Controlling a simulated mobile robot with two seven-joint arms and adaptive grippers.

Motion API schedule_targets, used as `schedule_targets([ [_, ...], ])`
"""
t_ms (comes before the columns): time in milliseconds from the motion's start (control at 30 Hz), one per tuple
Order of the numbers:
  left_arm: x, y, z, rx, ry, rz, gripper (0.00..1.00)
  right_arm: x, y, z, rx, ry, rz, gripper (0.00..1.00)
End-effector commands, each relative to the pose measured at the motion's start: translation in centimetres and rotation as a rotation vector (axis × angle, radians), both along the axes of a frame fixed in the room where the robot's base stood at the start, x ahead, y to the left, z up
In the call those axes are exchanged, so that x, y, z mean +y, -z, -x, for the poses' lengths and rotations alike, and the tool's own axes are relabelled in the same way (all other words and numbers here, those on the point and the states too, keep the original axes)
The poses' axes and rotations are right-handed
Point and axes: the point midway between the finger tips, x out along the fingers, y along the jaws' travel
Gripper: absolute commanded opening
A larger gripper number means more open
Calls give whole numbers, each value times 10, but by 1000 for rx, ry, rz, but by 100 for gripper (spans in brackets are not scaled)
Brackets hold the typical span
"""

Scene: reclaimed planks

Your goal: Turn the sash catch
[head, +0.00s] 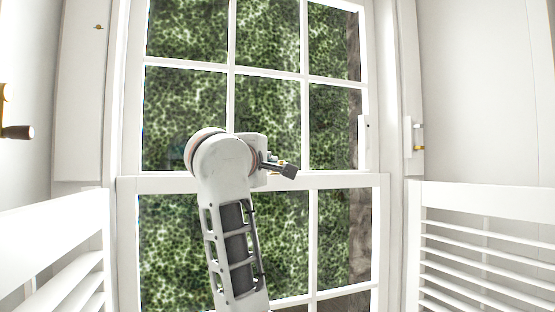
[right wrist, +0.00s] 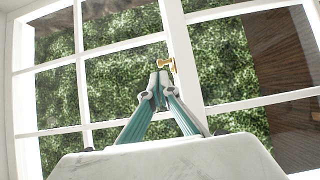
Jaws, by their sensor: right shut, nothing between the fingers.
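The sash catch (right wrist: 169,64) shows in the right wrist view as a small brass piece at the window bars, just beyond my fingertips. My right gripper (right wrist: 161,77) is shut and empty, its tips close below the catch. I cannot tell whether they touch it. In the head view my right gripper (head: 286,170) is in front of the meeting rail (head: 340,181), and I cannot make out the catch clearly there. My right arm hides part of the rail. My left gripper is not in view.
White louvred shutters (head: 490,240) stand on both sides, the left one (head: 60,245) close to the window. A dark knob with brass (head: 17,132) is at the far left. A small brass fitting (head: 419,148) is on the right frame. Green foliage shows behind the panes.

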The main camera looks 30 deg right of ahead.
Motion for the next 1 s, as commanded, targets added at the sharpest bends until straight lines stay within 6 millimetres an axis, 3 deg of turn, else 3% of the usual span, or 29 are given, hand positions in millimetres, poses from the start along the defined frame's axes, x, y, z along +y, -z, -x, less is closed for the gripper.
schedule_targets([
  [300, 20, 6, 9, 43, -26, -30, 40, -40, -1, -33, 4, 3, 3, 0],
  [567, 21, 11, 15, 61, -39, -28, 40, -49, 1, -42, 2, 0, 1, 0],
  [1000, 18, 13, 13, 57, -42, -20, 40, -55, 1, -38, -1, -6, -1, 0],
])
